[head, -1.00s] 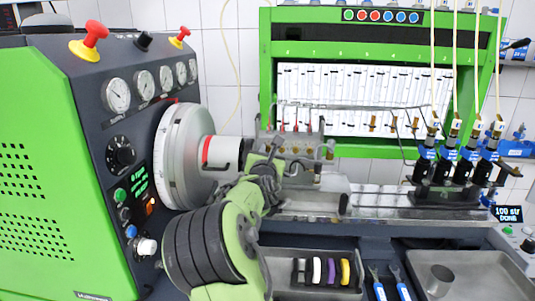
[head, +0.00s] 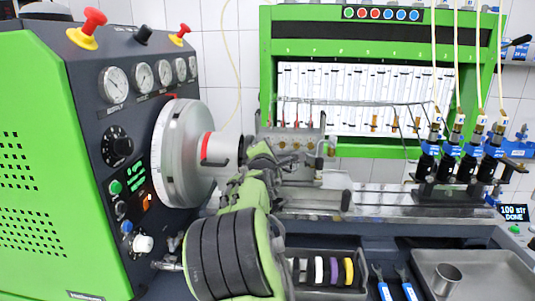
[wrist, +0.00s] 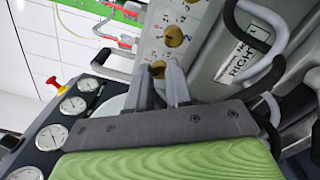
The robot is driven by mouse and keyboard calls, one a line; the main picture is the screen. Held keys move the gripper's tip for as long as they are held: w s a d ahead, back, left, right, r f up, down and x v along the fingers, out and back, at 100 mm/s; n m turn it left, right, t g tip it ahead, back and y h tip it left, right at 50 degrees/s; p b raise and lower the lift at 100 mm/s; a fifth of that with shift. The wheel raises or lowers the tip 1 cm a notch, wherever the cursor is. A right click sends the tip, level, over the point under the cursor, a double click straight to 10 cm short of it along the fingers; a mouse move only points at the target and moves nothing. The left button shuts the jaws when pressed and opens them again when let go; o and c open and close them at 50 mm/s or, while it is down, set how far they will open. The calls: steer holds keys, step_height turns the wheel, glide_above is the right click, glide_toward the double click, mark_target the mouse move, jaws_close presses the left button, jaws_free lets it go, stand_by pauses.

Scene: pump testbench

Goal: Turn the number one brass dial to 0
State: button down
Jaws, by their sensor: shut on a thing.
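The pump block (head: 306,134) stands in the middle of the bench, with a row of small brass dials on its face. In the wrist view the light panel (wrist: 178,18) carries a row of round brass dials. The end brass dial (wrist: 158,70) sits between the fingertips of my gripper (wrist: 160,74), which is shut on it; the fingers partly hide it. The neighbouring brass dial (wrist: 173,37) is free and further up. The markings beside the dials are too small to read surely. In the head view my gripper (head: 264,152) is at the block's left end.
The large grey wheel (head: 172,165) and coupling are close on the left. Curved dark and grey handles (wrist: 262,40) crowd the right of the wrist view. A parts tray (head: 325,293) and a metal tray (head: 482,278) lie in front.

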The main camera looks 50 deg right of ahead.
steer(key=m+b, duration=0.2)
steer(key=m, duration=0.4)
steer(key=shift+b, duration=0.3)
stand_by(0.4)
steer(key=c, duration=1.3)
jaws_free()
steer(key=v, duration=1.5)
steer(key=shift+s+a, duration=0.25)
steer(key=shift+a, duration=0.05)
